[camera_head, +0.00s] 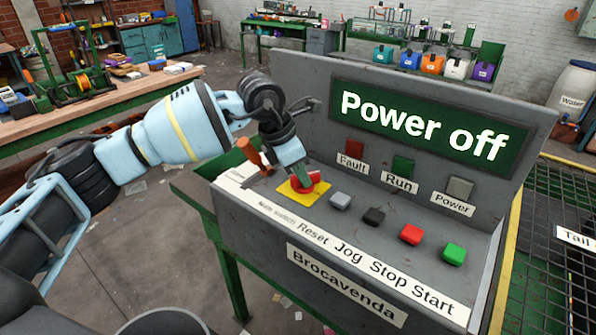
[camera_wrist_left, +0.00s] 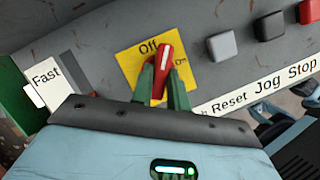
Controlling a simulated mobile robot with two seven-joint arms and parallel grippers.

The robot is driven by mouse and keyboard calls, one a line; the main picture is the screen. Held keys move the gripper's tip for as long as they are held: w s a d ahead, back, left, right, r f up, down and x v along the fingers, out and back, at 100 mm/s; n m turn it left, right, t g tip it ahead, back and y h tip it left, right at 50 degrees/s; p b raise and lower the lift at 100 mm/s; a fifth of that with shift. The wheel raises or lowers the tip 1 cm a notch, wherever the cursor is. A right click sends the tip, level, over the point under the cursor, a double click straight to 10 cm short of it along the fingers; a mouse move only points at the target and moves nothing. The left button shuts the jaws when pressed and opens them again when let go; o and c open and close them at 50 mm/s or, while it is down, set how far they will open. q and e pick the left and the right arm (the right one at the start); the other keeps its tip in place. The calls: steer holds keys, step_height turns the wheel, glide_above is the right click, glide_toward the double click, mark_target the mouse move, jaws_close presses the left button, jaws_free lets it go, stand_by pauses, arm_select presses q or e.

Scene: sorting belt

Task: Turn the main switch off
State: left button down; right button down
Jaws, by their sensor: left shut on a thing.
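The main switch is a red knob (camera_head: 313,179) on a yellow plate (camera_head: 308,197) at the left of the grey control panel. In the left wrist view the red knob (camera_wrist_left: 165,58) stands between the green fingers of my left gripper (camera_wrist_left: 161,86), which is shut on it. The knob's white-marked end points up, close to the word "Off" and away from "On" at the right of the yellow plate (camera_wrist_left: 131,62). My left gripper (camera_head: 297,181) hides part of the switch in the head view. The display (camera_head: 424,125) reads "Power off". My right gripper is out of view.
Grey Reset (camera_head: 340,200), black Jog (camera_head: 374,216), red Stop (camera_head: 411,234) and green Start (camera_head: 454,253) buttons sit right of the switch. An orange-brown lever (camera_head: 252,152) stands close on the left. The Power lamp (camera_head: 459,188) looks grey.

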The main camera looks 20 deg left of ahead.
arm_select(q)
steer(key=n+t+y, duration=0.1)
steer(key=n, duration=0.2)
steer(key=shift+s+d+n, duration=0.1)
steer(key=shift+n, duration=0.2)
steer(key=shift+d+n+t+y, duration=0.1)
steer(key=shift+n+t+y, duration=0.4)
steer(key=shift+n, duration=1.2)
steer(key=c, duration=1.4)
jaws_free()
steer(key=shift+o, duration=0.2)
steer(key=v, duration=0.7)
steer(key=shift+r, duration=0.4)
